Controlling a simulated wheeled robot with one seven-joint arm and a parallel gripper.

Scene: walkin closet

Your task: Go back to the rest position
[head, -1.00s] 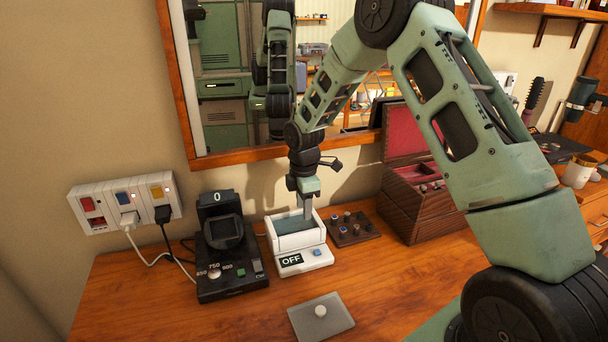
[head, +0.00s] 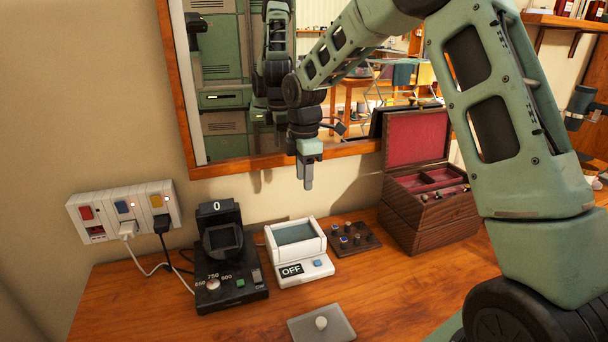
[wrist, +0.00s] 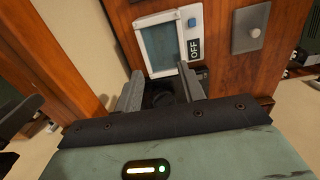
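My gripper (head: 306,172) hangs in the air above the white device, fingers pointing down, close in front of the mirror. In the wrist view my gripper (wrist: 160,88) shows two grey fingers standing apart, with nothing seen held between them. The white device (head: 304,272) with an "OFF" label and a blue button has an open basin on top. It also shows in the wrist view (wrist: 189,15).
A black device (head: 228,288) showing "0" stands left of the white one. A grey lid (head: 343,327) lies in front. A small tray of knobs (head: 366,243) and an open wooden box (head: 428,222) stand right. A wall power strip (head: 90,214) and mirror (head: 250,165) are behind.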

